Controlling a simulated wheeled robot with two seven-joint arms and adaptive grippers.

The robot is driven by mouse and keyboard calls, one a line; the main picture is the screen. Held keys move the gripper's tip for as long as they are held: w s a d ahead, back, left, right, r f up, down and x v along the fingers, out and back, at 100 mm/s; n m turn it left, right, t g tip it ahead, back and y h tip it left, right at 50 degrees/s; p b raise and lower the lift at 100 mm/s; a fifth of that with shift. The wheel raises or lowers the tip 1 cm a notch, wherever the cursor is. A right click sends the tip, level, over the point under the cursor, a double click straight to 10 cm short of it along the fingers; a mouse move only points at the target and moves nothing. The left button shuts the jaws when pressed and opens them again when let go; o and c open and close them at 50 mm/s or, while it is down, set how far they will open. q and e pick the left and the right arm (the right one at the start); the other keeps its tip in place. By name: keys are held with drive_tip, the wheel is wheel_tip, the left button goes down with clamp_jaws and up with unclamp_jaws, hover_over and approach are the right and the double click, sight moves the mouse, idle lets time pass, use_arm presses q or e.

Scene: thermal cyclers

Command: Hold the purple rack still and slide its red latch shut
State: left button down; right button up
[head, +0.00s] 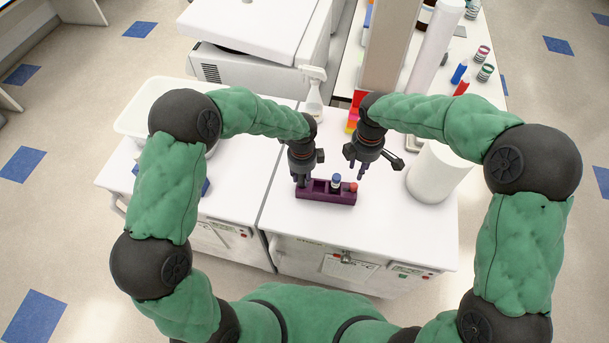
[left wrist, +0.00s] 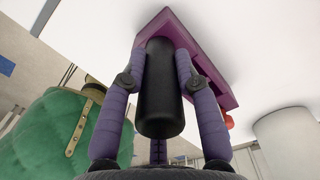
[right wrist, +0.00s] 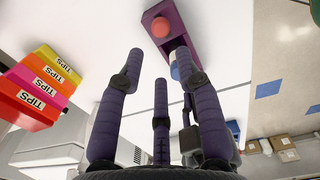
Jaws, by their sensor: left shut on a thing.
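The purple rack (head: 318,198) lies on the white bench, with a blue-topped piece (head: 336,184) and a red rounded piece (head: 353,187), apparently the latch, toward its right end. My left gripper (head: 302,182) is at the rack's left end. In the left wrist view its fingers close around a black upright cylinder (left wrist: 162,90) against the purple rack (left wrist: 205,55). My right gripper (head: 363,172) is open and empty above the rack's right end. In the right wrist view the red piece (right wrist: 160,27) lies beyond its spread fingers. The latch's exact position is unclear.
A white cylinder (head: 438,172) stands right of the rack. A spray bottle (head: 313,95) and colourful TIPS boxes (right wrist: 40,85) stand behind. A white basin (head: 140,118) is at the left. The bench in front of the rack is clear.

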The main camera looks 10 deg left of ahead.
clamp_jaws()
drive_tip(key=s+f+m+y, duration=0.1)
drive_tip(key=s+m+y, duration=0.7)
drive_tip(key=m, duration=1.2)
drive_tip(key=s+d+f+m+t+h, duration=0.1)
drive_tip(key=d+m+t, duration=0.5)
drive_tip(key=m, duration=1.9)
drive_tip(key=shift+s+d+f+m+h, duration=0.3)
drive_tip(key=shift+s+d+f, duration=0.6)
drive_tip(key=shift+d, duration=1.7)
drive_tip(key=shift+r, duration=0.1)
